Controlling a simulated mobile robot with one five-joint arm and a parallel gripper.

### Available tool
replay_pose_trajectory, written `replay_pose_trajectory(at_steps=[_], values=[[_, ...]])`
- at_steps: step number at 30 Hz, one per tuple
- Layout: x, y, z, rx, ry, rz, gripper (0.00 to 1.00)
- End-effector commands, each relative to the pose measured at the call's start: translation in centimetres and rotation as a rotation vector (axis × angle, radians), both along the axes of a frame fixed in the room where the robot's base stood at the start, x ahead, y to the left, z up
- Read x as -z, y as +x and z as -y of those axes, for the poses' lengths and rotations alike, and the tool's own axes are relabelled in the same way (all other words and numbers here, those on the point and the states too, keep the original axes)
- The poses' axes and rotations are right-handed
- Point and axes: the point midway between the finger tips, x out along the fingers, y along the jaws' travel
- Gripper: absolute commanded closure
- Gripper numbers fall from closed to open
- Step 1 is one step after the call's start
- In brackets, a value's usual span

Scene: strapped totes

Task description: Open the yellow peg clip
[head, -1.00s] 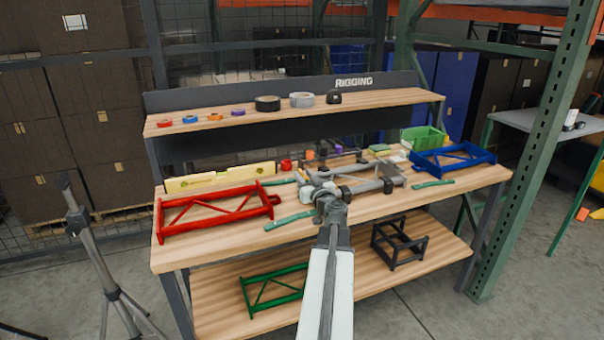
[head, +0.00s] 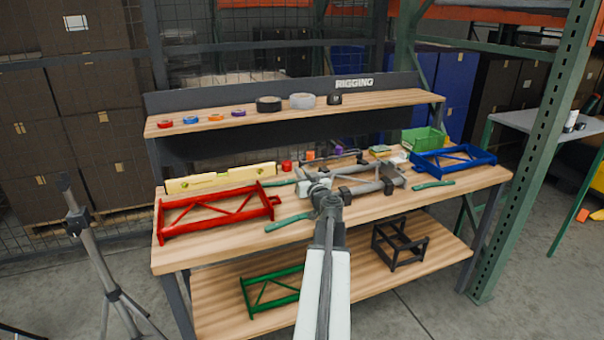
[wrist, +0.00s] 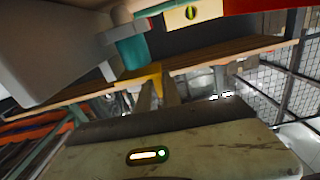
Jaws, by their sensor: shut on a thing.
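A small yellow piece, which looks like the yellow peg clip (wrist: 151,76), shows in the middle of the wrist view, below a teal part (wrist: 131,52). My gripper (wrist: 160,88) is at it, with narrow fingers shut on it. The clip's far side and its jaws are hidden or too small to make out. In the head view my gripper (head: 322,188) is over the middle of the bench, at the grey pipe frame (head: 365,187). My arm hides the clip there.
A red frame (head: 215,208) and a yellow level (head: 220,178) lie to the left. A blue frame (head: 453,160) and a green bin (head: 423,138) are to the right. Green-handled tools lie along the front. The upper shelf (head: 385,98) holds tape rolls.

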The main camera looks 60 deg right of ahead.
Motion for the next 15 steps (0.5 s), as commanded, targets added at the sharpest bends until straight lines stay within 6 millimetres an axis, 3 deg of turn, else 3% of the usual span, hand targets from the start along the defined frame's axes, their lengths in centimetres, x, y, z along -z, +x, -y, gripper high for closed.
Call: replay_pose_trajectory(at_steps=[15], values=[[-1.8,-1.3,1.4,0.006,0.333,0.248,1.00]])
